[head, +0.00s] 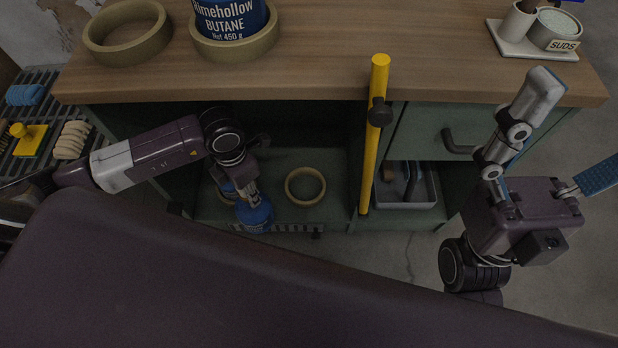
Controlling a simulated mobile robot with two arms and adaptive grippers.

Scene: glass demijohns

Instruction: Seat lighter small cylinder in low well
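A small blue cylinder (257,218) is low in the open cabinet bay in the head view. My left gripper (252,199) reaches down over its top and appears shut on it; the fingertips are partly hidden. A tan ring-shaped low well (305,172) lies empty on the cabinet's lower shelf, just right of the cylinder. Another blue thing (228,187), perhaps a second small cylinder, shows behind my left gripper and is mostly hidden.
A large blue butane cylinder (230,18) stands in a tan ring (236,50) on the wooden worktop (330,60); an empty ring (127,54) is left of it. A yellow upright bar (372,150) stands right of the bay. A drawer handle (457,147) sticks out beyond it.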

